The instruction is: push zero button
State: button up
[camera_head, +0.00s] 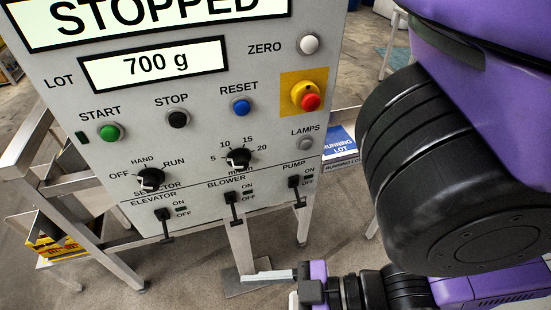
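The zero button (309,44) is a round white button at the upper right of the grey control panel (60,110), with the label ZERO to its left. Nothing touches it. My gripper (270,276) is low in the picture, below the panel's bottom edge and well below the button. It is seen from the side, with one pale finger pointing left. Its other finger cannot be made out, so its opening is unclear. No held thing shows.
The panel also bears a green start button (110,132), black stop button (178,119), blue reset button (241,107), red emergency stop (311,102), knobs and switches. Its displays read STOPPED and 700 g. My purple and black arm fills the right side. Metal legs stand below.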

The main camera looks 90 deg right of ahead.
aim_at(309, 44)
jog(key=k+z, duration=0.1)
jog(key=z, duration=0.35)
jog(key=k+j+z, duration=0.1)
jog(key=z, duration=0.35)
jog(key=k+z, duration=0.15)
jog(key=z, duration=0.3)
